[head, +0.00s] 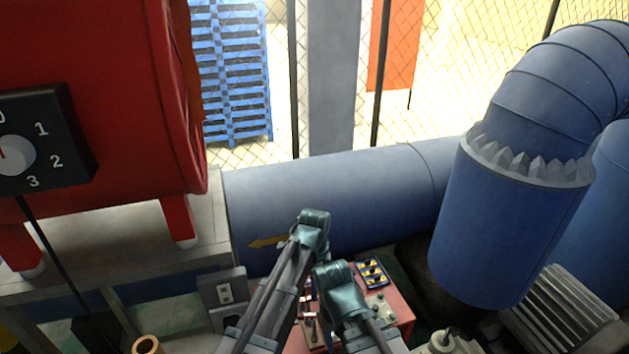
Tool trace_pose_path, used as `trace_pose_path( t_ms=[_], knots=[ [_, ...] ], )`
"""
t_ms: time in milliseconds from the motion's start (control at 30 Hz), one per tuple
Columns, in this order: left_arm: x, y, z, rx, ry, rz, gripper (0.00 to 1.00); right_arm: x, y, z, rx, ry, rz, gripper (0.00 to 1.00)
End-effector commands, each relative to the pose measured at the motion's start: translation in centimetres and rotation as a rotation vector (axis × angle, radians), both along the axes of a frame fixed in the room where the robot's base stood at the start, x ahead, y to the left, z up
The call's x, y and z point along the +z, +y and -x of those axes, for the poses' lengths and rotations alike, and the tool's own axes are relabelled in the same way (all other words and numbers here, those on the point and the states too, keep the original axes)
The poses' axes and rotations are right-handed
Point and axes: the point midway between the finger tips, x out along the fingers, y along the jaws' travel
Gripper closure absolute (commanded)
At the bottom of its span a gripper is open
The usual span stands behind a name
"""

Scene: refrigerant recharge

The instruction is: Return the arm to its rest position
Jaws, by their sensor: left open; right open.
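Both my arms rise from the bottom middle of the head view, close beside each other. My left arm, with a teal joint (313,222), reaches higher and lies over the front of the blue pipe. My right arm, with a teal joint (340,288), is lower and just to the right, over a red box (401,303). Both grippers are open, and I see nothing held in them. Their fingers are largely hidden by the arm links and hard to make out.
A red tank (100,100) with a numbered black dial (40,138) stands left on a grey ledge. A large blue pipe (330,195) crosses behind the arms, and a vertical blue pipe (505,220) stands right. A grey socket box (222,289) is left of the arms.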

Motion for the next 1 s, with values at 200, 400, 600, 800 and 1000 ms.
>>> trace_pose_path(
  t_ms=[200, 400, 600, 800, 1000],
  knots=[
    [1.9, 1.3, 3.9, 0.237, 0.004, -0.021, 0.42, 1.9, 0.0, 0.0, -0.006, -0.001, 0.0, 0.5],
    [4.4, 3.6, 10.1, 0.699, -0.003, -0.065, 0.42, 4.4, 0.0, 0.0, -0.015, -0.002, 0.0, 0.5],
    [6.1, 5.4, 14.6, 1.079, -0.025, -0.099, 0.42, 6.0, 0.0, 0.0, -0.024, -0.003, 0.001, 0.5],
    [6.7, 6.2, 16.5, 1.259, -0.042, -0.113, 0.42, 6.6, 0.0, 0.0, -0.025, -0.003, 0.001, 0.5],
    [6.7, 6.1, 16.6, 1.255, -0.048, -0.109, 0.42, 6.5, 0.0, 0.0, 0.0, 0.0, 0.0, 0.5]
  ],
)
